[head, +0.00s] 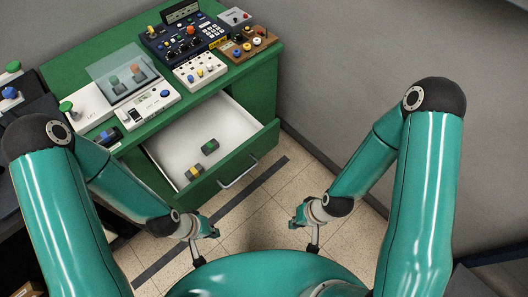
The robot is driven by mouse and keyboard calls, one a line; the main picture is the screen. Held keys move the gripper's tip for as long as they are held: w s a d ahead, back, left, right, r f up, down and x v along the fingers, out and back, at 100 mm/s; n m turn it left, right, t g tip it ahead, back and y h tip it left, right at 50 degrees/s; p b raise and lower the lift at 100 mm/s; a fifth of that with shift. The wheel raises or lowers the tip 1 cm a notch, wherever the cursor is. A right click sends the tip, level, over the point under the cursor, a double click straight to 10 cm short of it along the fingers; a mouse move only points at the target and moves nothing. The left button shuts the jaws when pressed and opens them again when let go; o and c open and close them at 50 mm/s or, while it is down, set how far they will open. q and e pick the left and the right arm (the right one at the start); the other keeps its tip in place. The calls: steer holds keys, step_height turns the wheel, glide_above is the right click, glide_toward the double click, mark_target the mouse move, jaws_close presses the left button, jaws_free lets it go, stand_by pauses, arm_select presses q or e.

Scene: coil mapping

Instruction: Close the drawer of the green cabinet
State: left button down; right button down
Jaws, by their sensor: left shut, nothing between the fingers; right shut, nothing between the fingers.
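The green cabinet (262,88) stands ahead of me against the grey wall. Its drawer is pulled out toward me, showing a white inside (180,138), a green front (258,157) and a metal bar handle (239,177). A small dark block with green (209,147) and a yellow-and-dark block (194,172) lie in the drawer. My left gripper (207,250) is shut and empty, below the drawer front in the picture and apart from it. My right gripper (307,243) is shut and empty, to the right of the handle and apart from it.
On the cabinet top are a dark blue control panel (180,48), a white box with coloured knobs (200,68), a brown box with knobs (247,44) and a white device with a clear lid (150,104). Tiled floor (262,222) with dark stripes is open before the drawer.

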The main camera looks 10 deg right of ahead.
steer(key=m+t+y+b, duration=0.8)
steer(key=t+b, duration=0.6)
steer(key=b, duration=3)
glide_toward(259, 150)
steer(key=shift+m+h, duration=0.4)
steer(key=shift+h, duration=0.3)
steer(key=b+x, duration=0.2)
steer(key=x, duration=0.4)
steer(key=shift+a+r, duration=0.2)
steer(key=shift+a, duration=0.15)
steer(key=shift+w+a+r+b, duration=0.1)
steer(key=shift+w+a+b, duration=0.1)
steer(key=shift+w+b, duration=0.1)
